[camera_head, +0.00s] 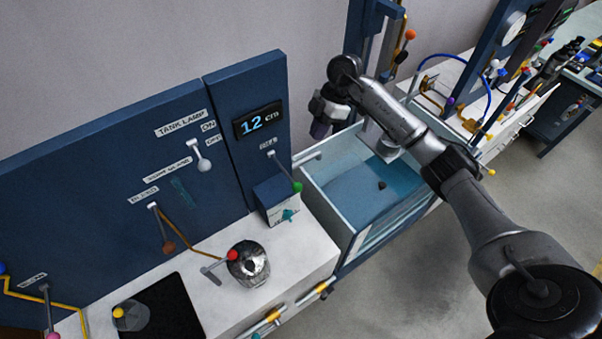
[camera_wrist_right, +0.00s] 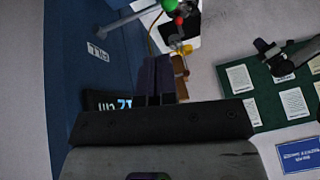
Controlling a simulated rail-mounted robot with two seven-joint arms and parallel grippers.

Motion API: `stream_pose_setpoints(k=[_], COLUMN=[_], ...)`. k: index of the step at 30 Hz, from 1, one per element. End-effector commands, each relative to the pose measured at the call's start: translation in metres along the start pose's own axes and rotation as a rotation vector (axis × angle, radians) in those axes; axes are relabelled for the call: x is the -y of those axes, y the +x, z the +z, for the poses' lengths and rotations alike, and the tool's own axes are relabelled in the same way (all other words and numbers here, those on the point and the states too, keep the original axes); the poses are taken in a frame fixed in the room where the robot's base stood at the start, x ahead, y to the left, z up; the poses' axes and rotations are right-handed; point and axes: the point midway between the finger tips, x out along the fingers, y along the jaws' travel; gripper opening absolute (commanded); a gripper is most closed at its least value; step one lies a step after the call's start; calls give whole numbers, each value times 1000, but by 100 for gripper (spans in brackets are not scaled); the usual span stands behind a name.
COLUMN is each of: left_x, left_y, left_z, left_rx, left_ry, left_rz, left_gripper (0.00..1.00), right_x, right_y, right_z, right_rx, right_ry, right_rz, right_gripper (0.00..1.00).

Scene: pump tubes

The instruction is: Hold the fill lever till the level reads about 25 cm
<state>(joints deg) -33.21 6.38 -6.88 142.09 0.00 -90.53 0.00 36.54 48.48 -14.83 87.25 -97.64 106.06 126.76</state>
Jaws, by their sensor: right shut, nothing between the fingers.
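The fill lever (camera_head: 284,171) is a grey rod with a green knob, under a small label on the blue panel. It points down and to the right. Its green knob also shows at the top of the right wrist view (camera_wrist_right: 168,5). The level display (camera_head: 260,121) above it reads 12 cm. My right gripper (camera_head: 319,130) is shut and empty. It hangs above and to the right of the green knob, apart from it. The open-topped tank (camera_head: 322,208) holds blue water with a small dark thing in it. My left gripper is not in view.
A tank lamp switch (camera_head: 202,158) and a brown-knobbed lever (camera_head: 161,228) are on the panel to the left. A shiny round pot (camera_head: 248,265) beside a red-knobbed lever (camera_head: 232,256) and a black mat (camera_head: 172,308) are on the white counter. Grey floor lies in front.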

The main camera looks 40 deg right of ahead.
Motion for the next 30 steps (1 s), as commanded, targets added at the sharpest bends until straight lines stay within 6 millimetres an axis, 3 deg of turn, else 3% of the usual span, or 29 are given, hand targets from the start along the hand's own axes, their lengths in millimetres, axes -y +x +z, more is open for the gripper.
stream_pose_setpoints(k=[11,30], left_x=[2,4], left_y=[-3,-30], left_z=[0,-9], left_rx=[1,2], left_ry=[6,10], left_rz=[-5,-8], left_gripper=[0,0], right_x=[0,5], right_y=[8,114], right_z=[-1,-2], right_rx=[-3,-3], right_ry=[-2,-2], right_rz=[-3,-4], right_gripper=[0,0])
